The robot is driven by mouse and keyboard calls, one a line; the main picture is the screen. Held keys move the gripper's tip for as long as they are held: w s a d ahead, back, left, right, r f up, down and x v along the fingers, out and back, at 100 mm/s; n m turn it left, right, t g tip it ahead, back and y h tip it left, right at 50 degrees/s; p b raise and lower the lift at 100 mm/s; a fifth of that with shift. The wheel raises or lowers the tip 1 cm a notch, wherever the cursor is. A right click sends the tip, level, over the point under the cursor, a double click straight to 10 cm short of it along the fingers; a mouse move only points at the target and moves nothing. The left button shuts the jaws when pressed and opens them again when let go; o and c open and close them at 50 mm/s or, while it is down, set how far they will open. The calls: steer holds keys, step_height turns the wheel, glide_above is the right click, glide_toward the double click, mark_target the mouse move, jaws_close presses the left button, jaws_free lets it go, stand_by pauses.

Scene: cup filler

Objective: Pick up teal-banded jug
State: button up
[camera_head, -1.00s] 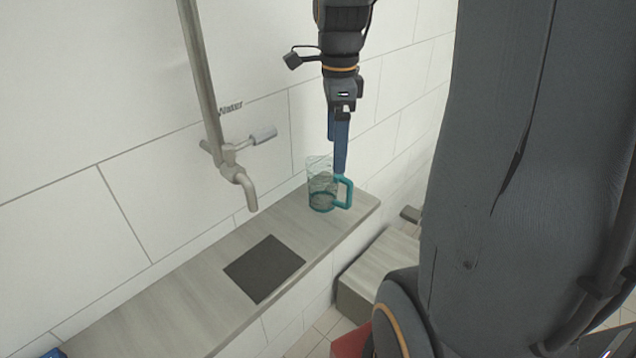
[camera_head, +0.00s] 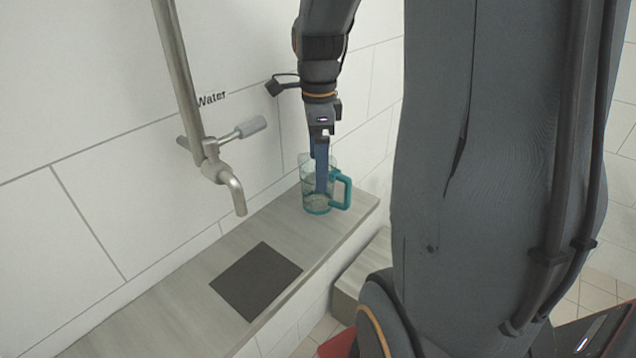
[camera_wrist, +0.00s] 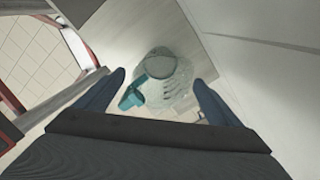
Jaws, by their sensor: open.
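The teal-banded jug (camera_head: 309,199) is clear, with a teal base band and a teal handle on its right. It stands upright on the ledge (camera_head: 150,300) below the white tiled wall. My gripper (camera_head: 321,190) points down at the jug and overlaps it in the head view. In the wrist view the jug (camera_wrist: 170,90) lies ahead, between the two blue fingers of my gripper (camera_wrist: 160,95), with its handle toward the left finger. The fingers are apart and open. I cannot tell whether either finger touches the jug.
A metal water tap (camera_head: 222,172) with a lever and a tall pipe is on the wall left of the jug, beside the word "Water". A dark square mat (camera_head: 256,280) lies on the ledge below it. A lower step (camera_head: 352,280) stands right of the ledge.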

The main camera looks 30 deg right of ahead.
steer(key=shift+f+p, duration=0.7)
steer(key=shift+f, duration=1.6)
steer(key=shift+c, duration=0.3)
steer(key=c, duration=1.1)
